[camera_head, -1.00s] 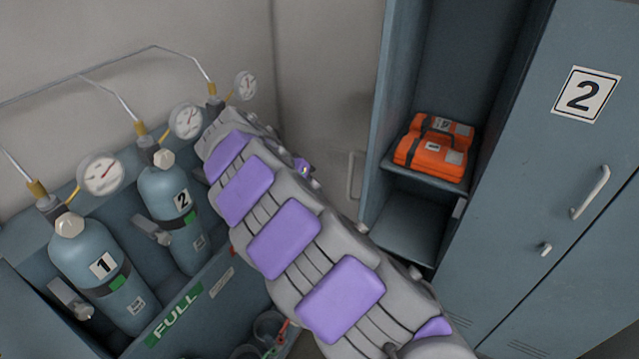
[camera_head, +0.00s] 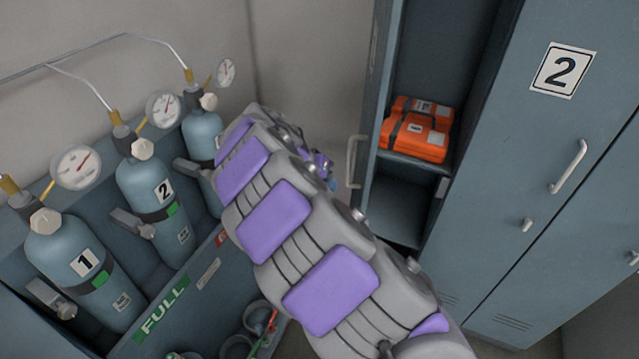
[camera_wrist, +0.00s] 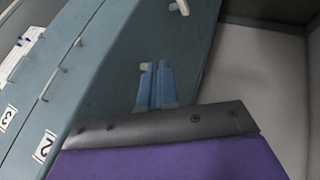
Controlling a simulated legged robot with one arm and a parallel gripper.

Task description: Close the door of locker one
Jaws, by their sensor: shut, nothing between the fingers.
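Locker one stands open left of locker two, its shelf (camera_head: 395,163) visible inside. Its door (camera_head: 377,80) is swung out and seen nearly edge-on in the head view, with a pale handle (camera_head: 353,160) on its left face. In the wrist view a blue-grey door panel (camera_wrist: 115,70), apparently this door, fills the middle, with a handle (camera_wrist: 180,7) at the top. My gripper (camera_wrist: 155,72) shows there with its blue fingers together and empty, in front of the panel. Contact cannot be told. In the head view my arm hides most of the gripper.
An orange case (camera_head: 418,128) rests on the locker's shelf. Locker two's door (camera_head: 510,190) is shut, on the right. Gas cylinders (camera_head: 150,190) with gauges stand in a blue rack (camera_head: 225,275) left of my arm. A bare wall (camera_head: 310,60) is behind.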

